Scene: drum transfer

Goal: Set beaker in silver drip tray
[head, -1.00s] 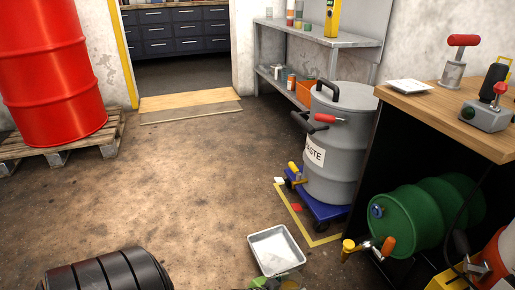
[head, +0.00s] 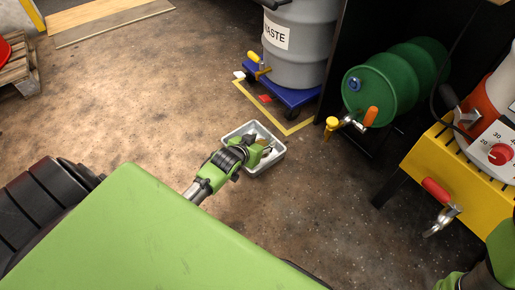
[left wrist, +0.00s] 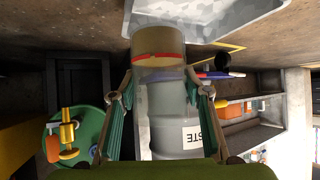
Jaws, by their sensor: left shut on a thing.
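The silver drip tray (head: 238,129) lies on the floor in front of the waste drum. My left gripper (head: 262,151) is over the tray in the head view, covering much of it. In the left wrist view, which appears upside down, its fingers (left wrist: 160,98) are shut on the clear beaker (left wrist: 158,45). The beaker has brownish liquid at its base end and a red line. The tray (left wrist: 205,12) shows just beyond that base. I cannot tell whether the beaker touches the tray. Only green parts of my right arm show at the lower right of the head view.
The grey waste drum (head: 292,55) stands on a blue dolly (head: 285,92) inside yellow floor tape. A green drum (head: 385,85) with a tap lies to the right, near a yellow unit (head: 440,160) with a red-handled tap. Floor left of the tray is clear.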

